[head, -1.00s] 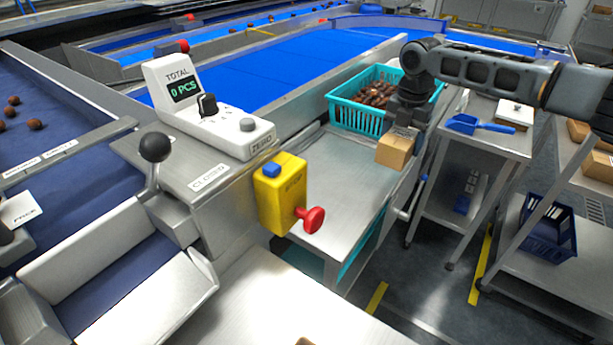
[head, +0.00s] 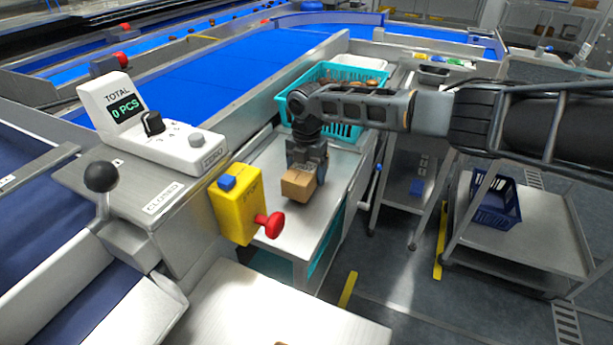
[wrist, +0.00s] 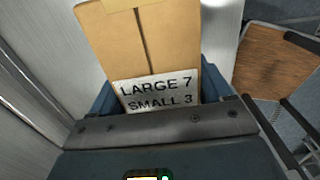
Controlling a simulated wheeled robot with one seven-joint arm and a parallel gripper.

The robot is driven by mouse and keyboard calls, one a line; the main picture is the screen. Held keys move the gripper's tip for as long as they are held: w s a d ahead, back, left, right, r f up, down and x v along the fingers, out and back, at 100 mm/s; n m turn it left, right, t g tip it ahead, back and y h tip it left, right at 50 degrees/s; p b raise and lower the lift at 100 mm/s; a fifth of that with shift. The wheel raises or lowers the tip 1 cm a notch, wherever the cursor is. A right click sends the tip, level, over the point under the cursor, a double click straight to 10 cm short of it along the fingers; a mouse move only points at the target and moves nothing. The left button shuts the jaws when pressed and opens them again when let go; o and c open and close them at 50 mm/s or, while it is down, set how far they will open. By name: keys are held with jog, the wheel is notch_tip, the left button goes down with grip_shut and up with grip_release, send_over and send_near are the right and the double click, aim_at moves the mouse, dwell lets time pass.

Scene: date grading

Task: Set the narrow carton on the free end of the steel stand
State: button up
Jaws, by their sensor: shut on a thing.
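My gripper (head: 306,166) is shut on a small brown carton (head: 298,186), whose lower part shows below the jaws in the head view. In the wrist view the carton (wrist: 150,45) fills the upper middle, with a white label reading "LARGE 7 SMALL 3" close to my gripper (wrist: 160,105). The steel stand (head: 285,225) is below the carton, its near end bare. A teal crate (head: 340,132) stands on its far end, partly hidden by my arm. I cannot tell from these views whether the carton touches the stand top.
A yellow stop box (head: 235,205) with a red button juts out at the stand's left. A white counter unit (head: 145,125) reading 0 PCS is behind it. A steel cart (head: 540,225) with a blue basket (head: 495,200) stands at the right.

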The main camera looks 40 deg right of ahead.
aim_at(307, 164)
jog(key=shift+f, duration=1)
jog(key=shift+f, duration=0.1)
jog(key=o, duration=1.2)
notch_tip(307, 164, up, 12)
jog(key=shift+r+b, duration=0.1)
jog(key=shift+b, duration=0.2)
